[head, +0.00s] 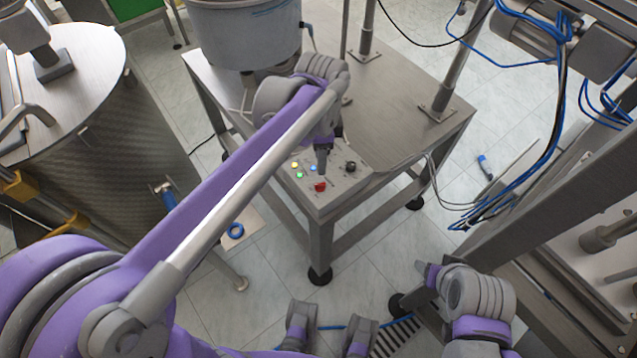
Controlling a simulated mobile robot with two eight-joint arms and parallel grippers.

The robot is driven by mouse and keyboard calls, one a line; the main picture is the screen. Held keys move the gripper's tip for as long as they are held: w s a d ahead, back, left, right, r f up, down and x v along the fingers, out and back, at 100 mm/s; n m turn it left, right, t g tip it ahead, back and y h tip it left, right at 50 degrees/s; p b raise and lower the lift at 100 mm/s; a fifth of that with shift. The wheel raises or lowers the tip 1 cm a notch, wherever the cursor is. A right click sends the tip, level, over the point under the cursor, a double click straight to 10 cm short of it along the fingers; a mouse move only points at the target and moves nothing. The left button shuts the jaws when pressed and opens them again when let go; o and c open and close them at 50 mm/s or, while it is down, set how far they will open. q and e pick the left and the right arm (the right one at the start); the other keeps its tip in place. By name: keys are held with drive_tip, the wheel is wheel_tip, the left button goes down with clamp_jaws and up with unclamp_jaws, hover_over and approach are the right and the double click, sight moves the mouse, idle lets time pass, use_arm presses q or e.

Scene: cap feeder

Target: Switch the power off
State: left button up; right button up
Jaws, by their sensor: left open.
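The control panel (335,181) is on the front corner of the metal table. A red switch (320,187) sits near its front edge, and a black knob (350,167) is to the right and behind it. Small yellow (295,164), green (299,175) and blue (313,168) buttons or lights are on the left. My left gripper (322,167) is open and points down over the panel, just behind the red switch in the picture; I cannot tell whether it touches anything. My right gripper (428,273) is low at the right, away from the panel; its jaws are unclear.
A grey bowl feeder (243,30) stands on the table's back left, and metal posts (450,70) rise on its right. A large steel drum (90,140) is at the left. Cables (560,110) and a frame (560,210) are at the right. Tiled floor lies in front.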

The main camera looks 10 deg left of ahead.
sight(320, 184)
use_arm(q)
wheel_tip(320, 184, down, 10)
drive_tip(key=shift+f+b, duration=0.1)
drive_tip(key=shift+b, duration=0.45)
clamp_jaws()
